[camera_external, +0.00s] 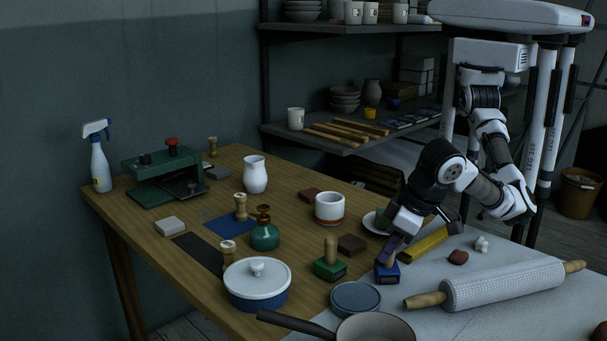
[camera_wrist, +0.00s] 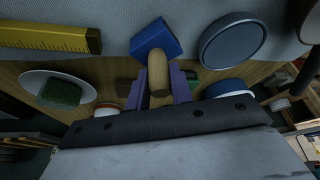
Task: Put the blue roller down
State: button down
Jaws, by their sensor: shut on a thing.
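The blue roller (camera_external: 387,273) looks like a blue block with a wooden handle. My gripper (camera_external: 388,255) points down and is shut on that handle, with the blue block below the fingers. In the wrist view, the purple fingers of my gripper (camera_wrist: 161,88) sit on both sides of the wooden handle, and the roller's blue block (camera_wrist: 155,40) shows beyond them. The block is at the table surface or just above it; I cannot tell whether it touches.
A green block with a wooden handle (camera_external: 330,267) and a dark brown block (camera_external: 351,244) stand left. A round blue-grey lid (camera_external: 355,298) is in front. A yellow ruler (camera_external: 424,243) and a white rolling pin (camera_external: 503,285) lie right. Grey cloth (camera_external: 470,320) has bare patches.

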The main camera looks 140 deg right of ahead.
jog(key=shift+f, duration=0.45)
jog(key=c, duration=1.2)
grip_release()
jog(key=shift+f, duration=0.2)
jog(key=shift+c, duration=0.2)
jog(key=shift+r, duration=0.2)
jog(key=shift+r, duration=0.2)
jog(key=v, duration=1.2)
jog(key=shift+r, duration=0.45)
jog(key=shift+w, duration=0.1)
